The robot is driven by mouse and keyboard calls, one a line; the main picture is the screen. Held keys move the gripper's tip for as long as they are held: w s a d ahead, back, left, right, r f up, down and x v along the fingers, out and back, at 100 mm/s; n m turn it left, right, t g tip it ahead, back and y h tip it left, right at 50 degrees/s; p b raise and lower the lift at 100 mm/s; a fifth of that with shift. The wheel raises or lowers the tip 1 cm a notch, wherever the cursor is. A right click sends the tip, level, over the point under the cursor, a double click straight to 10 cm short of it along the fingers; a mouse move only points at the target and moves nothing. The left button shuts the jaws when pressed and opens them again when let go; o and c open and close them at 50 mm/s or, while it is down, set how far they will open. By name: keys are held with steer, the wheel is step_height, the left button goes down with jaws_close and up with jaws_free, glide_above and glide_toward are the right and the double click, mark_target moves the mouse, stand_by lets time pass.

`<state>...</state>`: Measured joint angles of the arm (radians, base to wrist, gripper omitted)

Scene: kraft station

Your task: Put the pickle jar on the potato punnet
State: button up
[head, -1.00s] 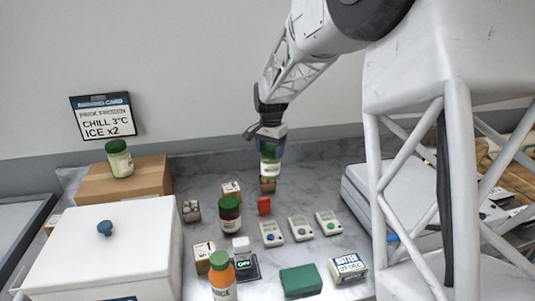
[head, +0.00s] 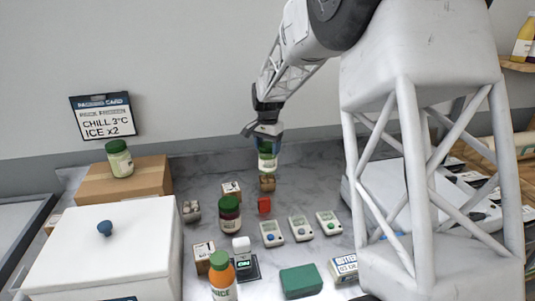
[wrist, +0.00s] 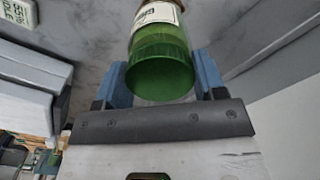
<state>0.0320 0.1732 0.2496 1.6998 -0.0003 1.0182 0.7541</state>
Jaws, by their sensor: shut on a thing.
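My gripper (head: 265,137) is shut on a jar with a green lid and a white label, which I take to be the pickle jar (head: 267,160). The jar is upright in the head view. In the wrist view its green lid end (wrist: 162,75) sits between the two blue fingers (wrist: 165,82). A small brown punnet (head: 267,183), which looks like the potato punnet, shows directly below the jar. I cannot tell whether the jar touches it. The punnet's contents are too small to make out.
A dark red jar (head: 230,215), a red block (head: 264,205) and several pale handheld devices (head: 272,234) stand in front. Another green-lidded jar (head: 119,158) stands on a cardboard box (head: 150,180) at left. A white cooler (head: 95,250) fills the front left.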

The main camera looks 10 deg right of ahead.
steer(key=shift+f, duration=1.35)
steer(key=shift+f, duration=0.15)
steer(key=o, duration=1.2)
step_height(320, 180, up, 12)
steer(key=shift+r, duration=0.1)
